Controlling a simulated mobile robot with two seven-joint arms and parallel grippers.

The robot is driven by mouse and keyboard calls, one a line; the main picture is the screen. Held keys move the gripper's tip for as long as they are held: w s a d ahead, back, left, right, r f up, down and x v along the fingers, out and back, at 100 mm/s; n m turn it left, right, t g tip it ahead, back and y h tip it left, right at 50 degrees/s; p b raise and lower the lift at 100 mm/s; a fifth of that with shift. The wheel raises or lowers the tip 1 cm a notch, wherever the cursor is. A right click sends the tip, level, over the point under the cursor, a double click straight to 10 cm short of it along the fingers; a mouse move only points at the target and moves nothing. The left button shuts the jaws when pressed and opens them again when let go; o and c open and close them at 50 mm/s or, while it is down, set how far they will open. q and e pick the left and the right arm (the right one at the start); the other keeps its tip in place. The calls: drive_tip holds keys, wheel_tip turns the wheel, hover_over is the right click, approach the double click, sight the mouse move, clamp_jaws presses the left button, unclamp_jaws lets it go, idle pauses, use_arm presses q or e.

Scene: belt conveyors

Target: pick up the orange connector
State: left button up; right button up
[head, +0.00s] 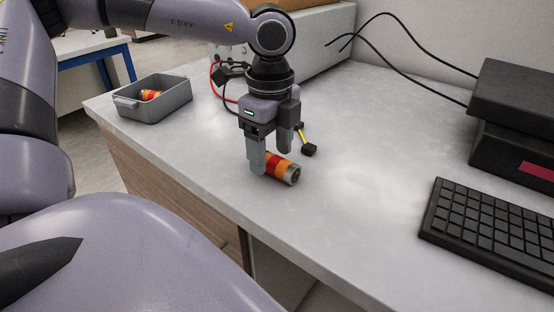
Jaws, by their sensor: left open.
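An orange connector (279,168) with a red band and a grey metal end lies on its side on the light worktop, near the front edge. My left gripper (271,162) points down over it and is open. One finger is in front of the connector's left part, the other finger is behind it, above the worktop. Whether either finger touches the connector cannot be told. A second orange and red connector (150,95) lies in the grey bin (155,112) at the left end of the worktop. My right gripper is not in view.
A black keyboard (490,225) lies at the right, with black boxes (515,125) behind it. A grey-white cabinet (318,48) stands at the back. Red and black cables lie behind the gripper, with a small black and yellow plug (308,149) beside it. The worktop's middle is clear.

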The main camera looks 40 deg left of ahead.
sight(271, 156)
use_arm(q)
drive_tip(key=shift+f, duration=0.9)
drive_tip(key=c, duration=1.1)
drive_tip(key=shift+r, duration=0.1)
wheel_tip(271, 156, up, 20)
